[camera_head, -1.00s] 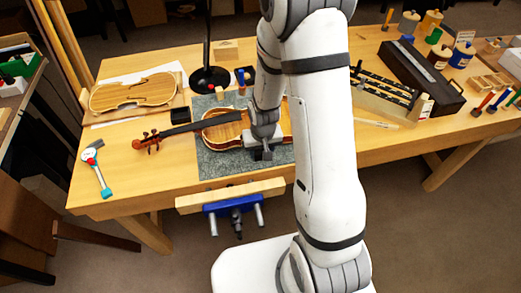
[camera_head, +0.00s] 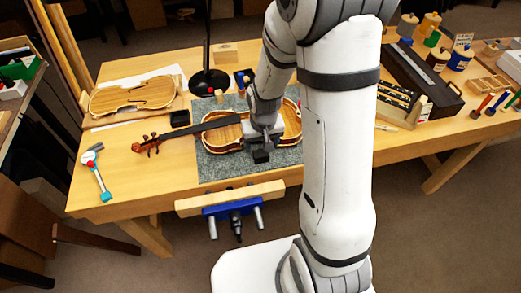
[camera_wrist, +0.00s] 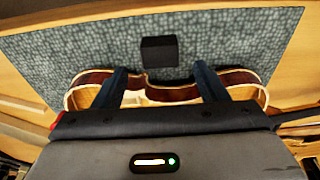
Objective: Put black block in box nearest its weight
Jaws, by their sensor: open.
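A black block (camera_wrist: 158,51) lies on the grey mat (camera_wrist: 60,60) in the wrist view, close to the front side of the violin (camera_wrist: 160,92). In the head view a dark block shape (camera_head: 261,156) shows just in front of my gripper (camera_head: 263,138). In the wrist view my gripper (camera_wrist: 160,82) is open and empty. Its two fingers are wide apart over the violin body, and the block is beyond their tips, roughly centred between them. A small black open box (camera_head: 180,118) stands left of the violin body. No weight markings are readable.
A lamp base (camera_head: 209,82) and a violin plate (camera_head: 133,94) are behind. A blue vise (camera_head: 233,207) is on the front edge. A long dark case (camera_head: 420,80) and jars crowd the right. My arm hides part of the bench.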

